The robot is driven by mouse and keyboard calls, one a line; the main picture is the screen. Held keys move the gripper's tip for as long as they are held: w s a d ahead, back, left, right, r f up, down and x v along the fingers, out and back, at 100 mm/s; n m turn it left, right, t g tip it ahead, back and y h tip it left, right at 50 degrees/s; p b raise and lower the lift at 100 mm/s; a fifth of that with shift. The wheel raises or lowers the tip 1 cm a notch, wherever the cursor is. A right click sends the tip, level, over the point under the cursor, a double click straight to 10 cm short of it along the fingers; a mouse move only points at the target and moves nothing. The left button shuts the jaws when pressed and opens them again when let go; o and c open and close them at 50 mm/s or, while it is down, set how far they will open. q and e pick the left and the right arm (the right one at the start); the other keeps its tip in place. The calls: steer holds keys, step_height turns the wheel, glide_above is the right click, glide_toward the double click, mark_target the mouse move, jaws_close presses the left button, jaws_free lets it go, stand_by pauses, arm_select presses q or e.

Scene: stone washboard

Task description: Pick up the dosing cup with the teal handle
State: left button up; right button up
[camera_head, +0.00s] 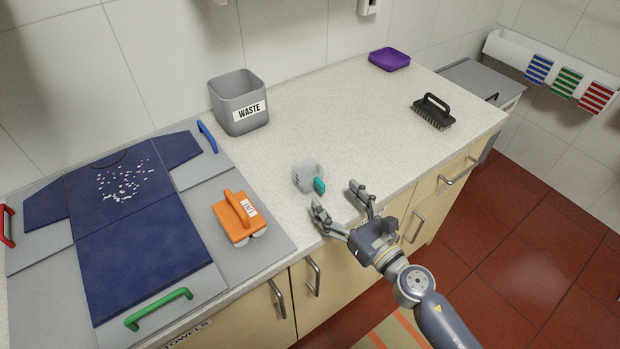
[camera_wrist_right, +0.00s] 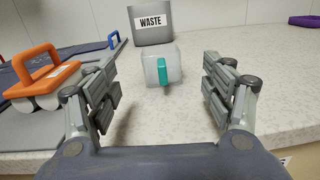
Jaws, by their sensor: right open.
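The dosing cup (camera_head: 306,176) is a small translucent cup standing on the speckled counter near its front edge. Its teal handle (camera_head: 319,186) points toward my right gripper. My right gripper (camera_head: 340,204) is open and empty, just in front of the cup, with its fingers spread. In the right wrist view the cup (camera_wrist_right: 150,68) sits ahead, between and beyond the two open fingers (camera_wrist_right: 161,98), with its teal handle (camera_wrist_right: 164,71) facing the camera. The fingers do not touch the cup. My left gripper is not in view.
A grey waste bin (camera_head: 230,108) stands behind the cup. An orange-handled tool (camera_head: 232,220) lies to the left, on a grey board beside a folded navy shirt (camera_head: 140,250). A black brush (camera_head: 433,112) and purple tray (camera_head: 389,58) are farther right. The counter between is clear.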

mark_target(315, 177)
steer(key=shift+w+a+f+n, duration=0.15)
steer(key=shift+w+a+n, duration=0.1)
steer(key=shift+a+n, duration=0.15)
steer(key=x, duration=0.4)
steer(key=shift+w+a+p, duration=0.2)
steer(key=shift+a+p, duration=0.05)
steer(key=shift+p, duration=0.15)
steer(key=shift+w+d+p+x, duration=0.1)
steer(key=shift+d+p+x, duration=0.05)
steer(key=shift+x, duration=1.25)
steer(key=shift+w+d+p+x, duration=0.1)
steer(key=shift+d+p+x, duration=0.05)
steer(key=shift+x, duration=1.25)
steer(key=c, duration=0.9)
